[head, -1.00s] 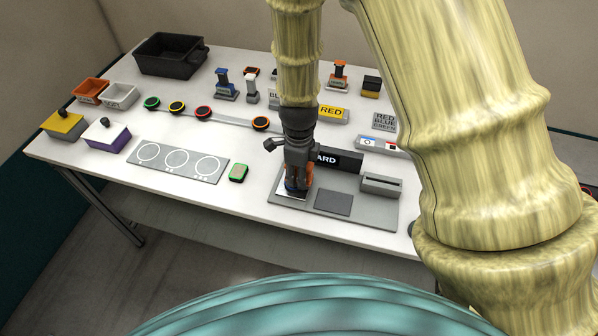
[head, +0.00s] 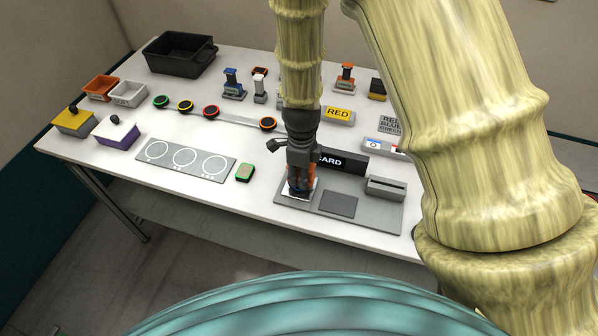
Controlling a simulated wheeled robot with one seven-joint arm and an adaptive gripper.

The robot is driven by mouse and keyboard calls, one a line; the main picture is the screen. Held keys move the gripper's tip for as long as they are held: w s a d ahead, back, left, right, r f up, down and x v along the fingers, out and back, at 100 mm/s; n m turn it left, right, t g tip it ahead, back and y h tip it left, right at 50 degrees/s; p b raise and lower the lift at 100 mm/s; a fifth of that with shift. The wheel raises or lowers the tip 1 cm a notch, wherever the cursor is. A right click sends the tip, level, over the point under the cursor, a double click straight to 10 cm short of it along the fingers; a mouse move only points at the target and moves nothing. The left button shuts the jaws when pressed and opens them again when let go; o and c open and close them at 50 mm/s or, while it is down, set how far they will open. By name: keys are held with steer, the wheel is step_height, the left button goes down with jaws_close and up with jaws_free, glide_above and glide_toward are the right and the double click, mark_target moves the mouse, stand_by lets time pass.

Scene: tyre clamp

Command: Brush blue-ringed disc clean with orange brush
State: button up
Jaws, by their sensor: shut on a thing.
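My gripper (head: 301,184) points down over the left part of the grey station board (head: 374,216). It is shut on the orange brush (head: 311,174), of which only a strip of orange shows beside the fingers. Below it lies a white pad (head: 293,195) on the board. The blue-ringed disc is mostly hidden behind the gripper; only a hint of dark blue shows low by the fingers. I cannot tell whether the brush touches the disc.
A dark sign block (head: 345,161), a slotted grey block (head: 386,187) and a dark square pad (head: 339,204) share the board. Several ringed discs line a strip behind. A black bin (head: 178,54) stands far back.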

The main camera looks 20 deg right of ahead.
steer(key=shift+r+p, duration=3.25)
steer(key=shift+r, duration=0.25)
